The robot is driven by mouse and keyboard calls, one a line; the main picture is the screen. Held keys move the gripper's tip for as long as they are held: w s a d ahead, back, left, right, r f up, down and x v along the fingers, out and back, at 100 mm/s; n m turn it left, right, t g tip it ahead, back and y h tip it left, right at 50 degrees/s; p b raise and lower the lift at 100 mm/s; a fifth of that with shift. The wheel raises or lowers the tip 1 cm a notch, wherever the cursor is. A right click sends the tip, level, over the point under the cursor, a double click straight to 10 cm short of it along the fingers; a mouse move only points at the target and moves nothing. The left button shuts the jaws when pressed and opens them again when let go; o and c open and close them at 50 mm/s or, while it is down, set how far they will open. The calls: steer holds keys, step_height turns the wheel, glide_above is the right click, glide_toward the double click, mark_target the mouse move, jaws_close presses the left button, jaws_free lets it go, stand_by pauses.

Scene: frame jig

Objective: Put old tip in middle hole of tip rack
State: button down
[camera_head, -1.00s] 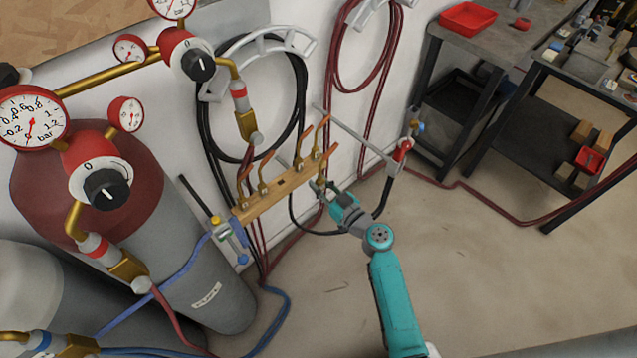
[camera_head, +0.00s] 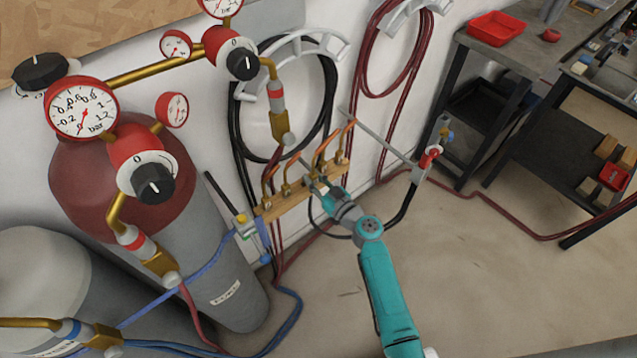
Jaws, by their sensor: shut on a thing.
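The tip rack (camera_head: 297,193) is a wooden bar by the wall, left of my gripper. Several bent copper tips stand up from it, two at its left part (camera_head: 268,182) and two at its right part (camera_head: 323,155). My gripper (camera_head: 309,180) is at the middle stretch of the rack, between those pairs, with its fingers shut. The old tip is in its grasp but too small and covered to make out clearly. The gripper and the tips hide the middle hole. I cannot tell whether the held tip is in the hole or above it.
A red-shouldered gas cylinder (camera_head: 120,190) with regulators and gauges stands at left. Blue hoses (camera_head: 285,310) run along the floor beside it. A torch (camera_head: 430,158) on a metal arm is right of the rack. Coiled hoses hang on the wall.

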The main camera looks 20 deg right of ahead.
steer(key=shift+x, duration=2.6)
steer(key=shift+s+f, duration=0.1)
